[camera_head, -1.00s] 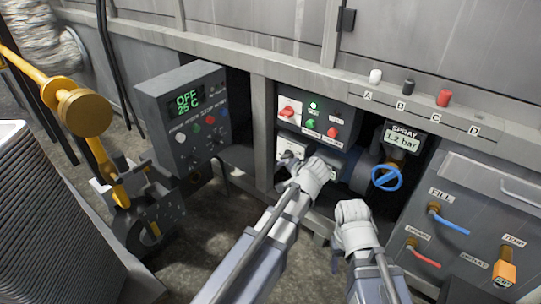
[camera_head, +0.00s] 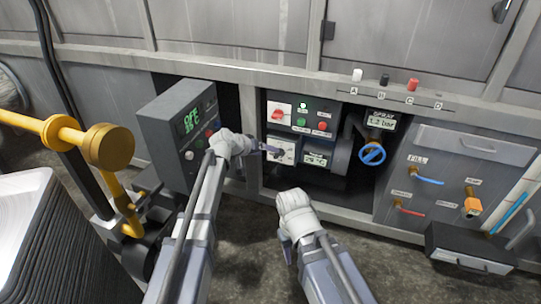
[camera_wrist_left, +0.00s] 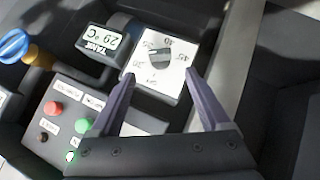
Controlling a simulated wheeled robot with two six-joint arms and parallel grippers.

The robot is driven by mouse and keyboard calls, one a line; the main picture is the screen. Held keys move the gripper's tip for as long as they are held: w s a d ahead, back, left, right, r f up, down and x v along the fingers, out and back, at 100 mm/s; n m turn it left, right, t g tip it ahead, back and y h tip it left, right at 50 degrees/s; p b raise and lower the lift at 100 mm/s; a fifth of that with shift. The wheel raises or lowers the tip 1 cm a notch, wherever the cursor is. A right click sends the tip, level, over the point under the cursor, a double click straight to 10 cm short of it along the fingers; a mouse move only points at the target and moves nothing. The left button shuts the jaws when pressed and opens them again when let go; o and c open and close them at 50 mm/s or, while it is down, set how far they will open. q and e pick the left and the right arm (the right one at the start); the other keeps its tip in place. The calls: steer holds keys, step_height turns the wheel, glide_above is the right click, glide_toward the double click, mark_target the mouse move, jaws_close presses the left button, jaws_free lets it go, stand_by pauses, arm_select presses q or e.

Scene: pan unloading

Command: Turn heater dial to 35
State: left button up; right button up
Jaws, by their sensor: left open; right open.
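The heater dial (camera_head: 281,152) is a dark round knob on a white square plate with printed numbers, low in the recessed panel. In the left wrist view the dial (camera_wrist_left: 158,58) appears upside down, just beyond my fingertips; its exact setting is hard to read. The temperature display (camera_head: 316,159) beside it reads about 29 °C, also in the left wrist view (camera_wrist_left: 99,42). My left gripper (camera_head: 268,148) points at the dial from the left. Its fingers (camera_wrist_left: 160,76) are open and empty, and contact is not evident.
A grey control box (camera_head: 182,125) with a green OFF display stands left of the recess. A red switch (camera_head: 278,115) and buttons sit above the dial. A blue valve wheel (camera_head: 372,154) is to the right.

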mark_target(278, 155)
arm_select(q)
steer(key=b+x, duration=0.4)
steer(key=x, duration=0.3)
steer(key=shift+s+a+f, duration=0.1)
steer(key=shift+w+d+f+b, duration=0.25)
steer(key=shift+w+d+b, duration=0.1)
steer(key=shift+b, duration=0.1)
steer(key=shift+s, duration=0.1)
steer(key=shift+c, duration=0.2)
jaws_close()
steer(key=shift+r, duration=0.1)
stand_by(0.4)
